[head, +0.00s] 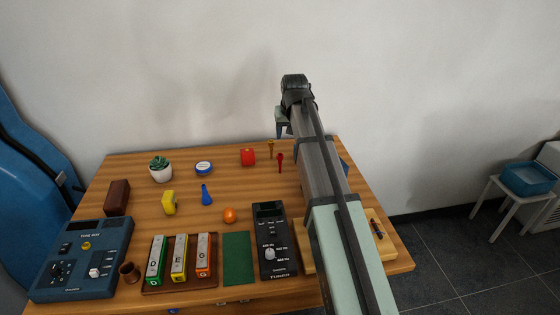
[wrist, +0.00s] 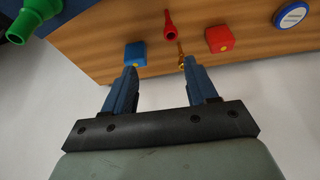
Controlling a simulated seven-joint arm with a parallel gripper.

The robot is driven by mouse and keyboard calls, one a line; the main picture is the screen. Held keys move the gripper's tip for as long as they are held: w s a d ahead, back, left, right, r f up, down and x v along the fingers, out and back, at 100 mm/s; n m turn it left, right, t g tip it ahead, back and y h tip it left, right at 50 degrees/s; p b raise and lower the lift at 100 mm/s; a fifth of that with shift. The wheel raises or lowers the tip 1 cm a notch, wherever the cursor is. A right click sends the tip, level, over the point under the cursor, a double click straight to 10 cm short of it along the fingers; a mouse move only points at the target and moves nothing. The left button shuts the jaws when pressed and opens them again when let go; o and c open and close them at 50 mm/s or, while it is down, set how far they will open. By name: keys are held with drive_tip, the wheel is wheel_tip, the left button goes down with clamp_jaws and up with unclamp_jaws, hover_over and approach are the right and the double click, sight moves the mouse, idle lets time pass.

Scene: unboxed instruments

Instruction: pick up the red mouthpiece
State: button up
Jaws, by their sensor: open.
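The red mouthpiece (head: 280,160) lies on the wooden table toward its back edge, just left of my arm in the head view. In the wrist view the red mouthpiece (wrist: 170,24) is at the top middle, beyond the fingertips, with its wide end toward me. My gripper (head: 281,129) is above the back edge of the table. In the wrist view my gripper (wrist: 160,66) has its two blue fingers spread apart with nothing between them, clear of the mouthpiece.
A gold mouthpiece (wrist: 181,58) lies close to the red one, near the right fingertip in the wrist view. A red block (wrist: 219,39) and a blue block (wrist: 135,54) flank them. A tin (head: 204,168), potted plant (head: 160,170) and blue mouthpiece (head: 207,195) stand farther left.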

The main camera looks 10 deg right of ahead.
sight(280, 155)
drive_tip(key=w+a+f+m+g, duration=0.2)
drive_tip(key=w+m, duration=0.2)
drive_tip(key=w, duration=0.3)
drive_tip(key=f+m, duration=0.2)
drive_tip(key=m, duration=0.2)
drive_tip(key=f+m+g, duration=0.1)
drive_tip(key=f+m, duration=0.2)
drive_tip(key=m, duration=0.1)
drive_tip(key=s+f+m+g, duration=0.1)
drive_tip(key=f+m, duration=0.2)
drive_tip(key=m, duration=0.1)
drive_tip(key=shift+a, duration=0.15)
drive_tip(key=shift+s+f, duration=0.15)
drive_tip(key=shift+f, duration=1.2)
drive_tip(key=shift+s+f, duration=0.1)
drive_tip(key=shift+f, duration=1.25)
drive_tip(key=shift+c, duration=0.3)
clamp_jaws()
